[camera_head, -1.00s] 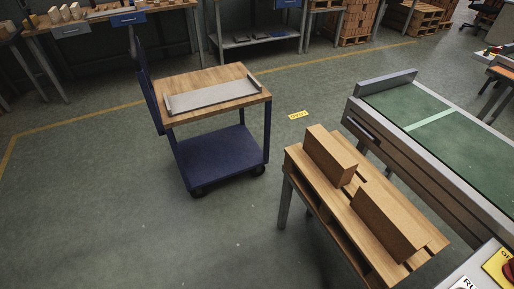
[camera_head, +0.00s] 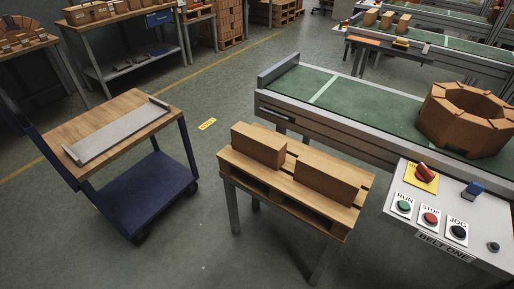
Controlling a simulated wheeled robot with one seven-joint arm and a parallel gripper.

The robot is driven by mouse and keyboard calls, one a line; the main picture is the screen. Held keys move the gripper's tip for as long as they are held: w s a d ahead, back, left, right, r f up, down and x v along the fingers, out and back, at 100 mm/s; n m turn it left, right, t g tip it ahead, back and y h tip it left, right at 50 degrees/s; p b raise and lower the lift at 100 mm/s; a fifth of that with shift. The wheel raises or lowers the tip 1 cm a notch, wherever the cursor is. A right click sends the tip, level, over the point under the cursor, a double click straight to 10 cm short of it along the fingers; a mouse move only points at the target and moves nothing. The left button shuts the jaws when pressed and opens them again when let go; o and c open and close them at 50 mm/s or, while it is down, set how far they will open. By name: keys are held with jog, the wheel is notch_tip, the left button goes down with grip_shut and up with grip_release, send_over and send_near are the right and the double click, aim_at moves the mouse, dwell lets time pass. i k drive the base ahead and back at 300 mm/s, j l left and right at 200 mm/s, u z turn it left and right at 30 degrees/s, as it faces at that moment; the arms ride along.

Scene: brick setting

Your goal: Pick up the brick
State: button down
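Two brown bricks rest on a small slatted wooden pallet table (camera_head: 240,166) in the middle of the view. The left brick (camera_head: 258,147) stands near the table's left end. The right brick (camera_head: 324,182) stands near its right end, with a gap between them. Which of them the task means, I cannot tell. My gripper does not show in the view.
A blue cart (camera_head: 150,180) with a wooden top and a grey tray (camera_head: 118,132) stands at the left. A green conveyor (camera_head: 370,108) runs behind the pallet table, carrying a brick ring (camera_head: 468,120). A control panel (camera_head: 456,215) is at front right. Floor between cart and table is clear.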

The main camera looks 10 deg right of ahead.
aim_at(269, 150)
jog(key=i+j, duration=0.15)
jog(key=i, duration=0.55)
jog(key=i+j+u, duration=0.1)
jog(key=i, duration=0.6)
